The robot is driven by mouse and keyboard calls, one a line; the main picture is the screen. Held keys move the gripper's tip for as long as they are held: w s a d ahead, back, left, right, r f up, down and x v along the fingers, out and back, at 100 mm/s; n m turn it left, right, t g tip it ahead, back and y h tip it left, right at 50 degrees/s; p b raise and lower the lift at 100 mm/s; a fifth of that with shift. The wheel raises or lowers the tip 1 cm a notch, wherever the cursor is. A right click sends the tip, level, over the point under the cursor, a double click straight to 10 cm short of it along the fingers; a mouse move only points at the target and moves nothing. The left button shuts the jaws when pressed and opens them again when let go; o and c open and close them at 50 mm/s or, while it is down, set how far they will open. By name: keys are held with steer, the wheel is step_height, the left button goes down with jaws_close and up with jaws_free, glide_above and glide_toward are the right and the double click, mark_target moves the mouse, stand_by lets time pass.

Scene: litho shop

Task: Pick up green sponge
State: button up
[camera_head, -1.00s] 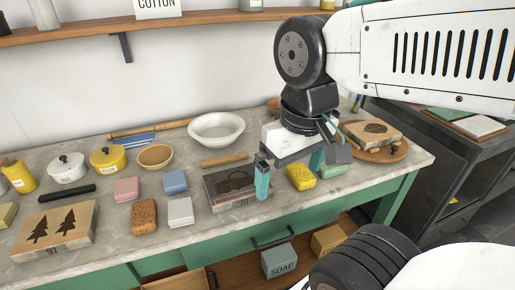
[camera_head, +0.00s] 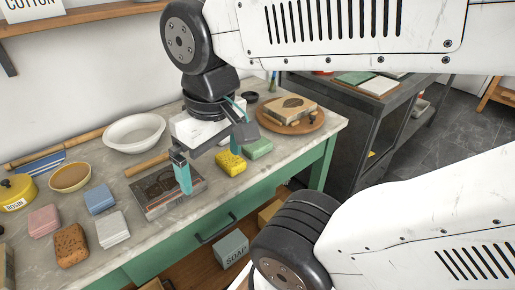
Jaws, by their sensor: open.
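The green sponge (camera_head: 258,148) is a pale green block lying flat on the stone counter (camera_head: 290,159). It is just right of a yellow sponge (camera_head: 231,163) and left of a round wooden board. My gripper (camera_head: 210,164) is open and empty, pointing down above the counter. Its near teal finger hangs over the right part of a dark printed slab (camera_head: 156,193). Its other finger is mostly hidden by the gripper, close behind the yellow sponge. The gripper is to the left of the green sponge and apart from it.
The round board (camera_head: 316,121) with a stamped block (camera_head: 288,108) is to the right of the green sponge. A white bowl (camera_head: 134,133), a wooden roller (camera_head: 147,165) and several coloured blocks lie to the left. A dark cart (camera_head: 367,115) stands beyond the counter's right end.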

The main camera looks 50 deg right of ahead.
steer(key=shift+d, duration=0.1)
steer(key=c, duration=0.4)
steer(key=m+g, duration=0.2)
steer(key=m, duration=1.8)
glide_above(258, 143)
steer(key=f, duration=0.9)
steer(key=s+f, duration=0.1)
steer(key=f, duration=0.3)
steer(key=shift+a+f, duration=0.2)
steer(key=shift+f, duration=0.2)
steer(key=shift+w+d+t, duration=0.1)
steer(key=shift+w+t, duration=0.05)
steer(key=shift+t, duration=0.15)
steer(key=shift+f+m, duration=0.2)
steer(key=shift+m, duration=0.1)
steer(key=shift+w+f, duration=0.2)
steer(key=shift+f, duration=1.65)
steer(key=shift+w+f, duration=0.15)
steer(key=shift+f, duration=1.7)
